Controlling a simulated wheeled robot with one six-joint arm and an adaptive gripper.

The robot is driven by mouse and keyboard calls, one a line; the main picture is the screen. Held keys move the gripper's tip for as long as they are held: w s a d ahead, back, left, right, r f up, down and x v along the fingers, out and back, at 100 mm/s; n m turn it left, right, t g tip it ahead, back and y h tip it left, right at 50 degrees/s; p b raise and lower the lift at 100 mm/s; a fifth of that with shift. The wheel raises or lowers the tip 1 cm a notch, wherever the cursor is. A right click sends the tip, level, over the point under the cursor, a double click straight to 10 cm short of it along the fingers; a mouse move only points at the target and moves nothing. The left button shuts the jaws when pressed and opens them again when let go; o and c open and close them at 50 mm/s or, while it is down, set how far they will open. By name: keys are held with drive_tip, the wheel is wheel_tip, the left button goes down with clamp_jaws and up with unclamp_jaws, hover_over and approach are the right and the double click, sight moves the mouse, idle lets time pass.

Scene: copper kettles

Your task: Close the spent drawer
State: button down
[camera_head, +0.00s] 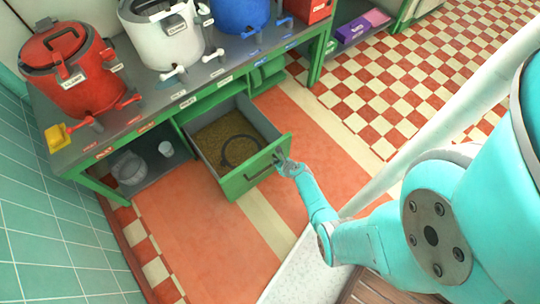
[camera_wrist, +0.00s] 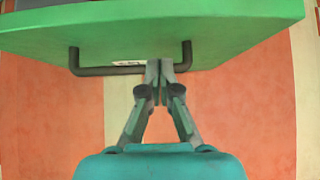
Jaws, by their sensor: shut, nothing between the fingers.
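The green drawer (camera_head: 258,171) is pulled out from under the counter in the head view. It holds brown loose material with a dark ring-shaped thing (camera_head: 240,150) lying on it. In the wrist view the drawer front (camera_wrist: 230,35) fills the top, with a dark bar handle (camera_wrist: 100,71) and a small white label, partly hidden. My gripper (camera_head: 285,163) is at the right part of the drawer front. Its fingers (camera_wrist: 159,68) are shut and empty, close to the front beside the right end of the handle. I cannot tell whether they touch it.
Red (camera_head: 75,75), white (camera_head: 165,35) and blue (camera_head: 240,12) urns stand on the counter above. A pot (camera_head: 130,168) and a cup (camera_head: 166,149) are on the lower shelf left of the drawer. The floor in front of the drawer is clear.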

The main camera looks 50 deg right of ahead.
sight(266, 154)
drive_tip(key=shift+w+d, duration=0.3)
drive_tip(key=shift+w, duration=0.7)
drive_tip(key=shift+w+d, duration=0.25)
drive_tip(key=shift+w, duration=0.75)
